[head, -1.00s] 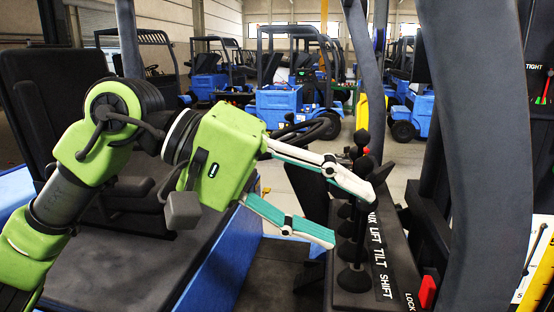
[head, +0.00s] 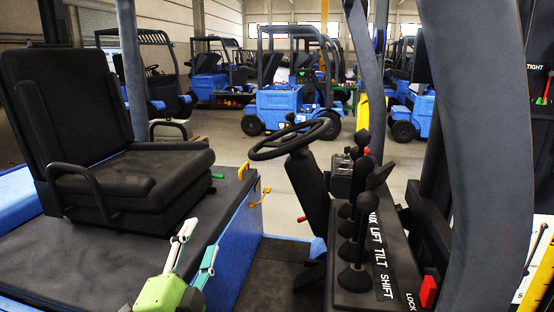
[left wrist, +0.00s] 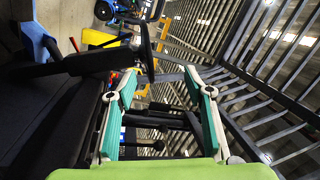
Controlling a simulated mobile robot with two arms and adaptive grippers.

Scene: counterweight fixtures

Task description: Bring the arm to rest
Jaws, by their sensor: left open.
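My left gripper (head: 192,252) is low in the head view, near the bottom edge, in front of the seat base. Its white and teal fingers point up and are apart, with nothing between them. In the left wrist view the open fingers (left wrist: 158,85) frame dark bars and a lever. The gripper is well clear of the black levers (head: 355,215) on the console marked LIFT, TILT and SHIFT. Most of my left arm is out of the head view. My right gripper is not in view.
A black seat (head: 115,150) stands behind the gripper at left. The steering wheel (head: 290,138) is at the middle. A dark post (head: 462,150) crosses the right side. Several blue forklifts stand behind.

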